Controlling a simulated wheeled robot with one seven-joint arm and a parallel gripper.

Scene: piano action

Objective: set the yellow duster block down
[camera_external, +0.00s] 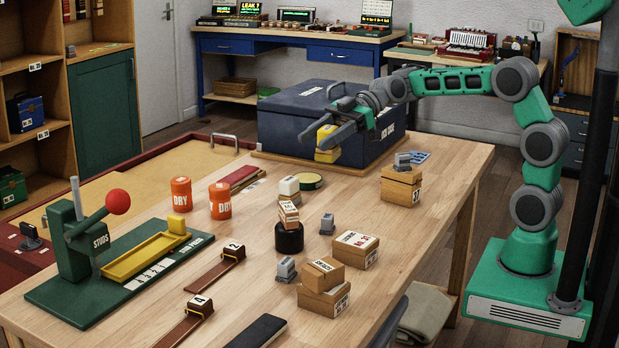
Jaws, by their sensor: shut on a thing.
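My gripper (328,131) is shut on the yellow duster block (326,134), in front of the large dark blue case at the back of the table. The block has a yellow upper part. A tan piece with a yellow band shows directly under it; I cannot tell whether it is part of the block or a separate thing. I cannot tell how far the block is above the table (420,235).
The dark blue case (290,110) stands behind my gripper. Bare wood shows between the green tin and the right-hand boxes.

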